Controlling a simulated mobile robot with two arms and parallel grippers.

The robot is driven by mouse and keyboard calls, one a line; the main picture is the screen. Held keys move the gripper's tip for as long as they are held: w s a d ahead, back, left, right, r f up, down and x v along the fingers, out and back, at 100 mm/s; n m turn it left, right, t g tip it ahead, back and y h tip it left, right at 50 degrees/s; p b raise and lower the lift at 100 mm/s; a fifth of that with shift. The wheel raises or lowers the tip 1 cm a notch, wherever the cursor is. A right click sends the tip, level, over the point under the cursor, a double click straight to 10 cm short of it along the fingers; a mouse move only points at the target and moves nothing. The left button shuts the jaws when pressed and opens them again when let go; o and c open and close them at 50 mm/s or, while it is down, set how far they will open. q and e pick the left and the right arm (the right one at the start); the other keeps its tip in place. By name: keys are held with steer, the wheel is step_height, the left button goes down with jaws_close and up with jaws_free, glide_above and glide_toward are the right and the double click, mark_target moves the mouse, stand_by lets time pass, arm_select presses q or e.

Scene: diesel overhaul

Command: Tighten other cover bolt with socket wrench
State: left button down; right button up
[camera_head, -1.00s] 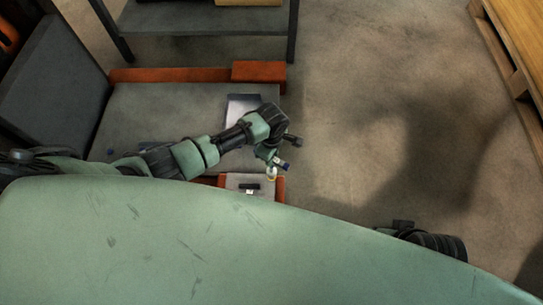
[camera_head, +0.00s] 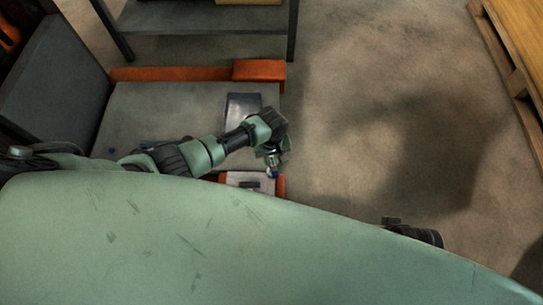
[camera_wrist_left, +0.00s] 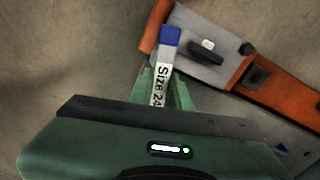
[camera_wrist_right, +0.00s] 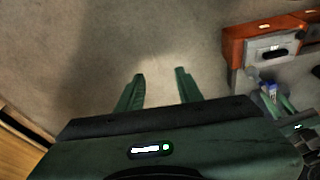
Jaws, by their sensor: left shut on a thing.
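My left gripper (camera_wrist_left: 162,80) is shut on the socket wrench (camera_wrist_left: 160,85), a light bar marked "Size 24" with a blue end. In the head view my left gripper (camera_head: 270,162) is at the right end of a small grey panel (camera_head: 245,178) with orange sides. My right gripper (camera_wrist_right: 158,88) is open and empty above bare floor.
A larger grey surface (camera_head: 140,115) with an orange back edge (camera_head: 170,75) lies left of my left gripper. A dark metal table (camera_head: 205,18) stands behind it. A wooden pallet-like structure (camera_head: 518,70) is at the far right. The floor between is clear.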

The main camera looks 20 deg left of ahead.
arm_select(q)
steer(key=m, duration=0.6)
steer(key=shift+m, duration=0.3)
steer(key=m, duration=0.3)
steer(key=shift+w, duration=0.1)
steer(key=m, duration=0.3)
steer(key=shift+m, duration=0.3)
steer(key=m, duration=0.5)
steer(key=shift+f, duration=0.1)
steer(key=m, duration=0.3)
steer(key=shift+m, duration=1.5)
arm_select(e)
steer(key=shift+s+r, duration=0.1)
steer(key=shift+r, duration=0.25)
